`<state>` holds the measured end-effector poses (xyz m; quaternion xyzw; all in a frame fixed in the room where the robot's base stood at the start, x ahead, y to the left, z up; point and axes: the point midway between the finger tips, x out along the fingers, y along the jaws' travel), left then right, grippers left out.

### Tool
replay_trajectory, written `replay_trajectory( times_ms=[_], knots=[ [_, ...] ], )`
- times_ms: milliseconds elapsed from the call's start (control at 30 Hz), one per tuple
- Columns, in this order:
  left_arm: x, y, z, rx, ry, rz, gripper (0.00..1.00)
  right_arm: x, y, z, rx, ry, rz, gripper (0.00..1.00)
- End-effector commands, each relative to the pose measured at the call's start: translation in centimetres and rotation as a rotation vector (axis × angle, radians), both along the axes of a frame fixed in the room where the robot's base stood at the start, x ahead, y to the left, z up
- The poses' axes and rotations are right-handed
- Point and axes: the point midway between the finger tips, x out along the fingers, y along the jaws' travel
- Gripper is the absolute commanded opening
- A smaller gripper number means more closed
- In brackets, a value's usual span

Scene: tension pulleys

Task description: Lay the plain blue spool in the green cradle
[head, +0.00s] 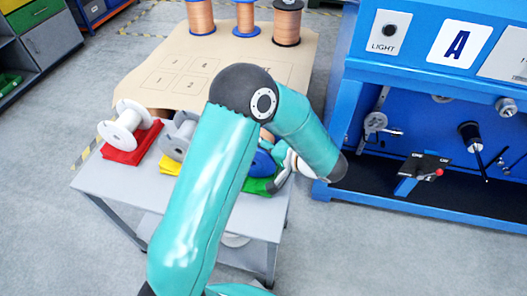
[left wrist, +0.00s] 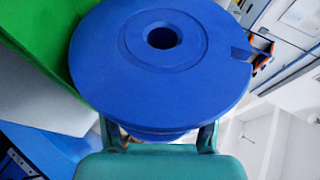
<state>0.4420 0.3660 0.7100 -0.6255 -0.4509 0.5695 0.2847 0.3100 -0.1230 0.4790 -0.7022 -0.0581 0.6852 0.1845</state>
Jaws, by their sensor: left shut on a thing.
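The blue spool (head: 263,162) is at the right end of the row of cradles in the head view, partly hidden by my arm. In the left wrist view its blue flange (left wrist: 110,55) fills the middle, with a round centre hole and a small notch at the right. My left gripper (left wrist: 161,135) is shut on the spool below that flange; it also shows in the head view (head: 284,174). The green cradle (head: 256,187) is just below the spool, mostly covered; its green side (left wrist: 35,35) shows upper left in the wrist view. Contact between spool and cradle cannot be told.
A white spool (head: 123,124) sits on a red cradle (head: 130,151), and a grey spool (head: 180,133) on a yellow cradle (head: 169,166). Copper spools (head: 245,18) stand at the back of the table (head: 110,180). A blue machine (head: 430,75) stands close on the right.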

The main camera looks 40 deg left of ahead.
Motion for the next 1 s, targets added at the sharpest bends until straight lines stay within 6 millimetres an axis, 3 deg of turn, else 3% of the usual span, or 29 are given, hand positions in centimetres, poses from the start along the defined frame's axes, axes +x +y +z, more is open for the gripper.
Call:
replay_trajectory(
  times_ms=[367, 400, 567, 1000],
  knots=[
    [0.06, 0.06, 0.08, 0.006, -0.004, 0.001, 0.00, 0.00, 0.00, -0.23, 0.000, 0.000, 0.000, 0.00],
    [0.06, 0.06, 0.08, 0.006, -0.004, 0.001, 0.66, 0.00, 0.00, -0.23, 0.000, 0.000, 0.000, 0.00],
    [0.06, 0.04, 0.03, 0.005, -0.003, 0.000, 0.92, 0.01, 0.00, -0.24, 0.000, 0.000, 0.000, 0.00],
    [0.05, -0.46, -0.10, -0.002, 0.001, -0.001, 0.93, 0.01, -0.01, -0.25, 0.000, 0.000, 0.000, 0.00]
  ],
)
